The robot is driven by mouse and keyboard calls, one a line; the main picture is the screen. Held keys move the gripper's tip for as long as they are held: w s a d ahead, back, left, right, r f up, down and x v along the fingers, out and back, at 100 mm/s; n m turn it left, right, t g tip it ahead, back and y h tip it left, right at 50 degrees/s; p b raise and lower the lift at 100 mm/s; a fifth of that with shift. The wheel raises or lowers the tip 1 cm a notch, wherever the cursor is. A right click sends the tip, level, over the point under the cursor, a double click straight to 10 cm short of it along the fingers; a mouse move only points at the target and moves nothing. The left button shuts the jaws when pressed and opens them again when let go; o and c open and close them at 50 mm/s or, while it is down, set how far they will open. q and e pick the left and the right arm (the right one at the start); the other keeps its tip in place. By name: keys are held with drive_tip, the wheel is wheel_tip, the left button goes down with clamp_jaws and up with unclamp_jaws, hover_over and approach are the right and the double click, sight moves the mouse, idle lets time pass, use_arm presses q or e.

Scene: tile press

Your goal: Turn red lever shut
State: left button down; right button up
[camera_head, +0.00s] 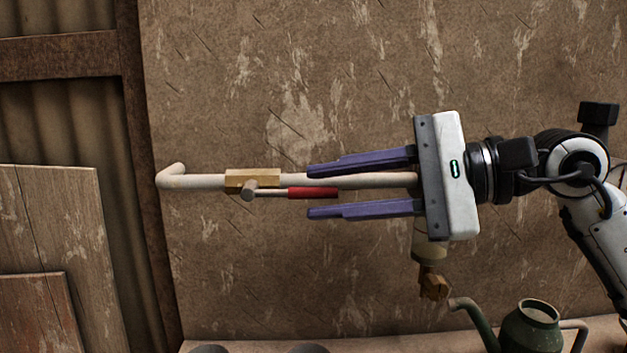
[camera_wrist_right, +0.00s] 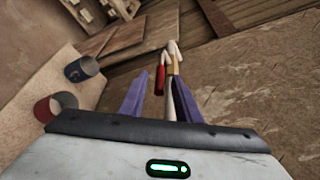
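The red lever (camera_head: 313,193) lies level, in line with the pale pipe (camera_head: 205,181), and its stem starts at the brass valve (camera_head: 252,179) on the wall. It also shows in the right wrist view (camera_wrist_right: 160,80), near the tip of the left-hand finger. My right gripper (camera_head: 309,191) is open, its purple fingers pointing left in the head view. One finger is above the lever and pipe, the other below. The lever's red end lies between the fingertips, and neither finger clearly touches it. My left gripper is not in view.
A brass tap (camera_head: 432,284) hangs below the pipe's right end. A green watering can (camera_head: 530,328) stands at the lower right. Wooden boards (camera_head: 60,240) lean at the left. Two cups, one blue-rimmed (camera_wrist_right: 82,69) and one red (camera_wrist_right: 55,107), show in the wrist view.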

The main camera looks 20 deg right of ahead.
sight(292, 190)
drive_tip(key=shift+x, duration=1.25)
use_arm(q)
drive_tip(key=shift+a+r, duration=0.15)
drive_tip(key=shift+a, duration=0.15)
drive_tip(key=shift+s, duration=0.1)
use_arm(e)
clamp_jaws()
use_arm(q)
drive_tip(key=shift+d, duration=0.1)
